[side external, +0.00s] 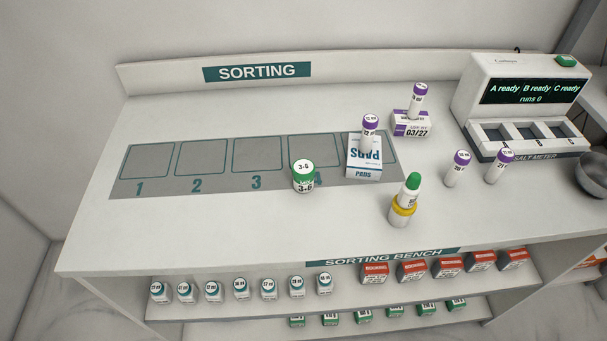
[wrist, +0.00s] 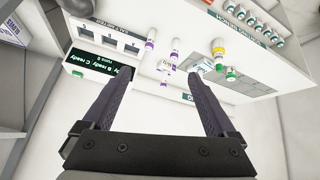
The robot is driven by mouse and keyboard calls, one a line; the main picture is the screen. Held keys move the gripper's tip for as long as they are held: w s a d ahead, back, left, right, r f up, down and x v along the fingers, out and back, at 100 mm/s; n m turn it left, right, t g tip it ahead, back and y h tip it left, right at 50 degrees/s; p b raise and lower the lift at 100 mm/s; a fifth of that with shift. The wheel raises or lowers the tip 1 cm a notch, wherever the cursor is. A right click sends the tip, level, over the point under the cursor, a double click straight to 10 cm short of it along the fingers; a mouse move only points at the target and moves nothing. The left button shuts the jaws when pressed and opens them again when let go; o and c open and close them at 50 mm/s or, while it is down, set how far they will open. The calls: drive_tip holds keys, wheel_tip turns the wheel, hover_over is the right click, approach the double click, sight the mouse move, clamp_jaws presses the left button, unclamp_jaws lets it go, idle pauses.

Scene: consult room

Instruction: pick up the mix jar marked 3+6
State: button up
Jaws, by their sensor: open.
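The mix jar (side external: 303,178) is a small white jar with a green lid. Its lid reads about 3-6 and its side reads MIX 3-6; the mark between the digits is too small to be sure of. It stands upright on the bench at the lower edge of the grey strip, between squares 3 and 4. In the wrist view the green-lidded jar (wrist: 231,74) is right of my right finger, apart from it. My gripper (wrist: 161,80) is open and empty, above and away from the bench. It does not show in the side external view.
Right of the jar are a PADS box (side external: 364,160) with a purple-capped vial, and a yellow-ringed white container (side external: 401,212) with a green-topped piece. Other purple-capped vials (side external: 457,168) stand near the salt meter (side external: 520,105). Squares 1 to 3 (side external: 203,160) are clear.

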drive_tip(key=w+a+r+n+y, duration=0.1)
drive_tip(key=w+a+r+n, duration=0.1)
drive_tip(key=w+a, duration=0.3)
drive_tip(key=w+a+r+n+y, duration=0.1)
drive_tip(key=w+a+r+n, duration=0.15)
drive_tip(key=w, duration=0.55)
drive_tip(key=n+g+y, duration=0.1)
drive_tip(key=n+g, duration=0.4)
drive_tip(key=n, duration=0.1)
hover_over(308, 168)
drive_tip(key=s+d, duration=0.2)
drive_tip(key=d, duration=0.2)
wheel_tip(308, 168, down, 22)
drive_tip(key=shift+m, duration=0.35)
drive_tip(key=x, duration=0.7)
drive_tip(key=shift+s+a+f, duration=0.1)
drive_tip(key=shift+a+f, duration=0.05)
drive_tip(key=shift+w+x, duration=0.1)
drive_tip(key=shift+x, duration=1.25)
drive_tip(key=shift+w+x, duration=0.15)
drive_tip(key=shift+x, duration=1.2)
drive_tip(key=shift+a, duration=0.2)
